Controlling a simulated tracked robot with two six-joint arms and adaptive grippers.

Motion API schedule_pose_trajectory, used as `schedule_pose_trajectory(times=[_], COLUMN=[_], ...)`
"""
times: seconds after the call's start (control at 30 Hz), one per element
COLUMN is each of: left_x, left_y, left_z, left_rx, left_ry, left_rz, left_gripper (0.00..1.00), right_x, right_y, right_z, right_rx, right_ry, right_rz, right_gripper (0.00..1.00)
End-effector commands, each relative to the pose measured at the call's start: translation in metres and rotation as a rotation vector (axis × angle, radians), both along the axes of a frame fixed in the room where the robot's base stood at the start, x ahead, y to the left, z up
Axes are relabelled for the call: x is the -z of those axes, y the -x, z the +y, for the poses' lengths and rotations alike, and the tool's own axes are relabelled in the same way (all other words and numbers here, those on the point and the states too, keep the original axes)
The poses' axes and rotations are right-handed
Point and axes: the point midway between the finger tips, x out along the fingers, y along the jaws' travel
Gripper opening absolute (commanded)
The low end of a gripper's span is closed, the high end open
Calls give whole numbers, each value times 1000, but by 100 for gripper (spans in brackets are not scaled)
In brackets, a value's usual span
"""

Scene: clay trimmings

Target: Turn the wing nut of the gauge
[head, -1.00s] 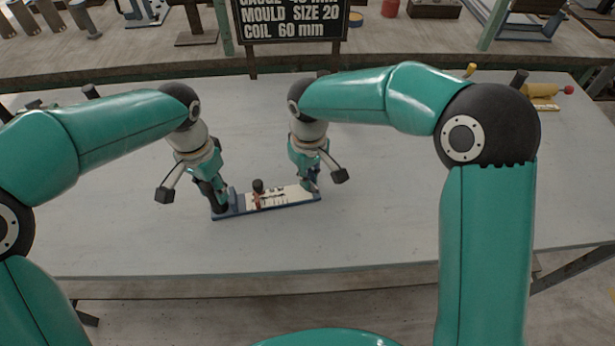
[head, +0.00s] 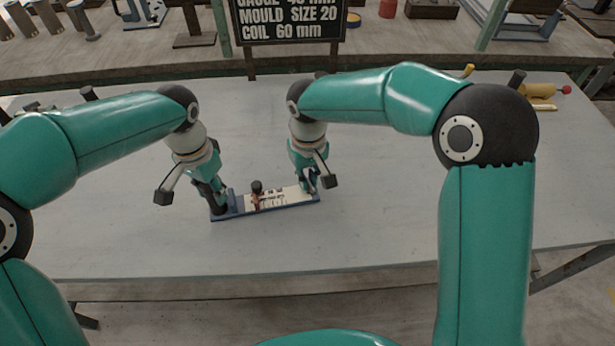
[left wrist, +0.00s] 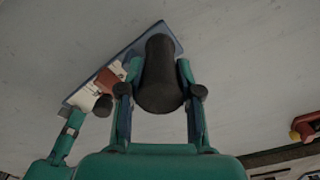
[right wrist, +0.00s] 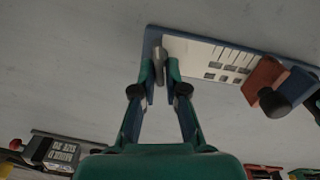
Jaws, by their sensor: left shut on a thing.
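The gauge (head: 284,200) is a narrow blue board with a white marked face, flat on the table. A red-brown slider with a black knob (head: 257,187) stands on it; both also show in the right wrist view (right wrist: 272,99). My left gripper (head: 218,200) is shut on a thick dark grip (left wrist: 160,75) at the gauge's left end. My right gripper (head: 309,188) is down at the right end. In the right wrist view its fingers (right wrist: 161,77) stand either side of a small pale metal piece (right wrist: 160,56), perhaps the wing nut; contact is unclear.
The grey table (head: 150,245) is clear around the gauge. A dark sign (head: 288,22) stands behind it. A yellow tool with a red end (head: 541,91) lies at the back right. A shelf with blocks and tools runs along the back.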

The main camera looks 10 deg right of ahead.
Motion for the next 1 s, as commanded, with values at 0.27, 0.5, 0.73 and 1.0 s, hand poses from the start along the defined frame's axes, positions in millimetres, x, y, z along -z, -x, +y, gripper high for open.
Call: schedule_pose_trajectory(times=[0.27,0.5,0.73,1.0], left_x=[0,0,-1,0], left_y=[0,0,-1,-1], left_z=[0,0,0,0], left_rx=[1,0,0,0], left_ry=[0,0,-1,-1], left_rz=[-1,-1,-2,-2], left_gripper=[0,0,0,0], right_x=[0,-5,-39,-92], right_y=[0,0,-1,-1], right_z=[0,0,0,0], right_rx=[-2,-3,-2,-2], right_ry=[1,1,0,-1], right_rz=[1,-1,-4,-3], right_gripper=[34,34,34,34])
